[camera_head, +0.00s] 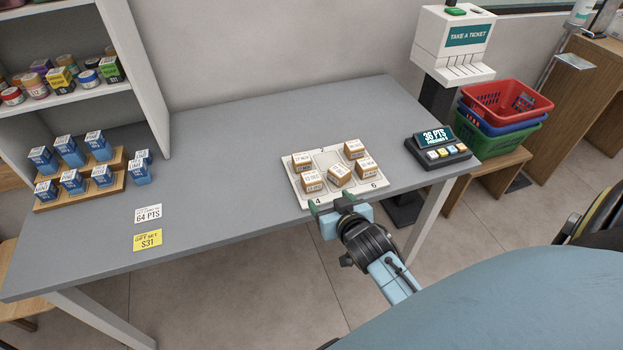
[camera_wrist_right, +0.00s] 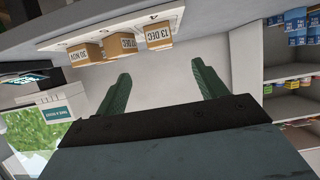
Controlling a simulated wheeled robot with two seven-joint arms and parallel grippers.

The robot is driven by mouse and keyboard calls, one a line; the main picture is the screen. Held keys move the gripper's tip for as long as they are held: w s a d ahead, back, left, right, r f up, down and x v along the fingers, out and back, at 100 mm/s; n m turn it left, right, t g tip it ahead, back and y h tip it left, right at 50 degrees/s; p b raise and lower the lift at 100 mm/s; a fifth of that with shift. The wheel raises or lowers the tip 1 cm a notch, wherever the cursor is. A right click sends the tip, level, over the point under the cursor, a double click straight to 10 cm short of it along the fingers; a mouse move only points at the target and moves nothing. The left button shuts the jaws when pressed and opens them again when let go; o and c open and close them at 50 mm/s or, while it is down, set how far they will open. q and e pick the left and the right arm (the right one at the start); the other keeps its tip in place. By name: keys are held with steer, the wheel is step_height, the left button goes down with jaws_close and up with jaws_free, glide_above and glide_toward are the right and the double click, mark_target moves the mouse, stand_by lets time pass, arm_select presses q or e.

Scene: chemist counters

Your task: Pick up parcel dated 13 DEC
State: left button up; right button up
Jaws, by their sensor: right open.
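The parcel dated 13 DEC (camera_wrist_right: 158,37) is a small brown box with a white label, readable in the right wrist view. It stands by the number 4 on the white tray (camera_wrist_right: 80,37). In the head view this parcel (camera_head: 311,183) is at the front left of the tray (camera_head: 299,196). My right gripper (camera_head: 331,203) is open and empty at the tray's front edge, close to the parcel but not around it. In the wrist view the parcel lies beyond the open fingers (camera_wrist_right: 160,72). My left gripper is not in view.
Several other brown parcels share the tray, including a middle one (camera_head: 339,175) and one dated 20 NOV (camera_wrist_right: 82,54). A points display (camera_head: 438,148) stands right of the tray. Blue boxes (camera_head: 72,152) sit on wooden risers at left.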

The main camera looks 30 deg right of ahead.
steer(key=b, duration=0.1)
glide_toward(312, 179)
steer(key=x, duration=0.4)
steer(key=shift+w+d+f, duration=0.1)
steer(key=shift+f, duration=0.05)
steer(key=shift+b+x, duration=0.6)
steer(key=shift+x, duration=1.95)
steer(key=shift+c, duration=0.3)
steer(key=c, duration=1)
steer(key=shift+c, duration=0.2)
